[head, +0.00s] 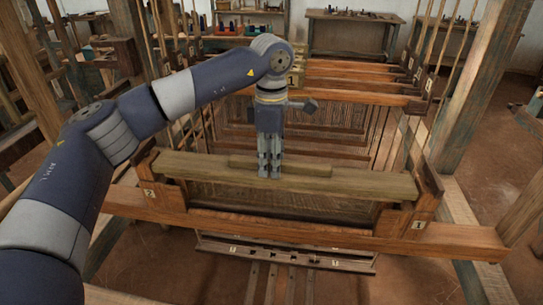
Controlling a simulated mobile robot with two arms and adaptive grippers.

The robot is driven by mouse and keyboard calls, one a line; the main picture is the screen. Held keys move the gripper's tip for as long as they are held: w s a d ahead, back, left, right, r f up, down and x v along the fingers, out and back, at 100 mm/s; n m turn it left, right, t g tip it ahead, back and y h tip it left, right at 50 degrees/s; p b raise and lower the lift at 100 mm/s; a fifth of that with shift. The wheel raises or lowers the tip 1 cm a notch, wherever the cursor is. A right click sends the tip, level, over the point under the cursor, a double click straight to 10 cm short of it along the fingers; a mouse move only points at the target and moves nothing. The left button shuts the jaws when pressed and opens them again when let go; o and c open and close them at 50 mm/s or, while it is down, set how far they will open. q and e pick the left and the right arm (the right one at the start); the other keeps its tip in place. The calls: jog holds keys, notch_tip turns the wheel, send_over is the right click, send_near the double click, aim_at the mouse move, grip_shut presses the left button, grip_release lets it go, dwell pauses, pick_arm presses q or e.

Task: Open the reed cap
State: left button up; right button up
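The reed cap (372,184) is a long pale wooden beam lying across the loom's front frame. A shorter raised wooden block (308,168) runs along its middle. My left gripper (270,172) points straight down at this block, a little left of the cap's centre. Its two fingers show side by side with a narrow gap, overlapping the block in the picture. I cannot tell whether they grip the block. Below the cap, the brown reed panel (290,204) shows between the side posts. My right gripper is not in view.
The frame's side posts stand at the cap's ends, with number tags 2 (150,194) and 1 (418,225). A wooden crossbeam (320,229) runs in front. Warp threads and harness bars (358,82) lie behind. Thick upright loom posts (478,85) flank the scene.

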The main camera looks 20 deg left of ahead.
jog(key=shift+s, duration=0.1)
pick_arm(q)
grip_shut()
jog(key=r+g+p, duration=0.1)
jog(key=p, duration=0.2)
jog(key=shift+w, duration=0.4)
jog(key=g+p, duration=0.1)
jog(key=p, duration=0.1)
jog(key=w+g+p, duration=0.1)
jog(key=p, duration=0.1)
jog(key=shift+w+a+r+g+h, duration=0.2)
jog(key=shift+g+h, duration=0.2)
jog(key=shift+w+p, duration=0.1)
jog(key=shift+p, duration=0.25)
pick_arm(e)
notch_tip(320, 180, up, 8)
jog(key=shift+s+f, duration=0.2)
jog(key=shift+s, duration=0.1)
